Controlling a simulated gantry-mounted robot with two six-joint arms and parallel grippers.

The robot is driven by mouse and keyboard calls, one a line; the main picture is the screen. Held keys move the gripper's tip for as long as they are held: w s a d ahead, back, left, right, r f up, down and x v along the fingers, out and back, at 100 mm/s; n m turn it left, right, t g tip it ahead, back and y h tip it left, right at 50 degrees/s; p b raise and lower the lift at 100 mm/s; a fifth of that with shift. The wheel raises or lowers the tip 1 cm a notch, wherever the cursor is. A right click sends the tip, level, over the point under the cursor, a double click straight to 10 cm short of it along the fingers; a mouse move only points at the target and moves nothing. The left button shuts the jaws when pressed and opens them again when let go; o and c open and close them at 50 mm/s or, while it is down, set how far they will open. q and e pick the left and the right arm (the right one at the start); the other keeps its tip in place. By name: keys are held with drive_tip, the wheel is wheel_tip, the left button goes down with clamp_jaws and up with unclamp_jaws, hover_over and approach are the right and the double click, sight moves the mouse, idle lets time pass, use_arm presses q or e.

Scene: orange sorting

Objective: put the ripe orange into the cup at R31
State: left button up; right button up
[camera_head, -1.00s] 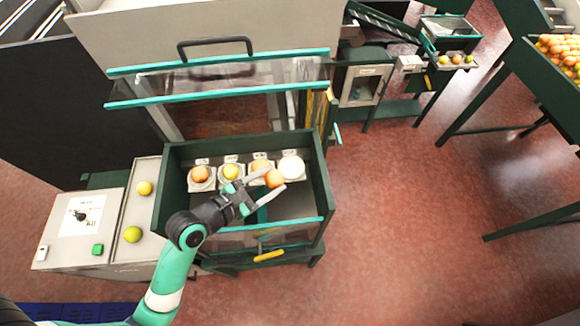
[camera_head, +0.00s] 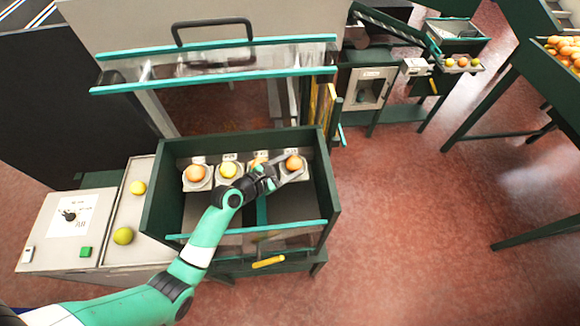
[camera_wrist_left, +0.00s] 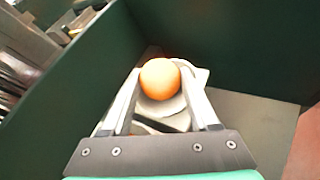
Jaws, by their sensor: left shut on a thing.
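My left gripper (camera_head: 291,168) is shut on an orange fruit (camera_head: 293,162) over the rightmost white cup in the dark green box. In the left wrist view the orange (camera_wrist_left: 160,78) sits between the two fingers, and the white cup (camera_wrist_left: 178,122) shows just under it. I cannot tell whether the orange touches the cup. The other cups in the row hold an orange fruit (camera_head: 195,172), a yellow one (camera_head: 228,169) and another orange one (camera_head: 259,161), partly hidden by my gripper. The labels behind the cups are too small to read. My right gripper is not in view.
The green box (camera_head: 332,190) has walls close around the cups. A raised clear panel with teal edges (camera_head: 215,76) stands behind it. Two yellow-green fruits (camera_head: 123,236) lie on the tray at left, beside a control panel (camera_head: 68,228). Floor at right is open.

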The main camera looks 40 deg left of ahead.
use_arm(q)
drive_tip(key=o, duration=0.9)
drive_tip(key=shift+f, duration=0.15)
drive_tip(key=o, duration=0.5)
drive_tip(key=shift+s+r, duration=0.15)
drive_tip(key=shift+r, duration=0.15)
drive_tip(key=p+v, duration=0.2)
drive_tip(key=v, duration=0.9)
drive_tip(key=shift+s, duration=0.35)
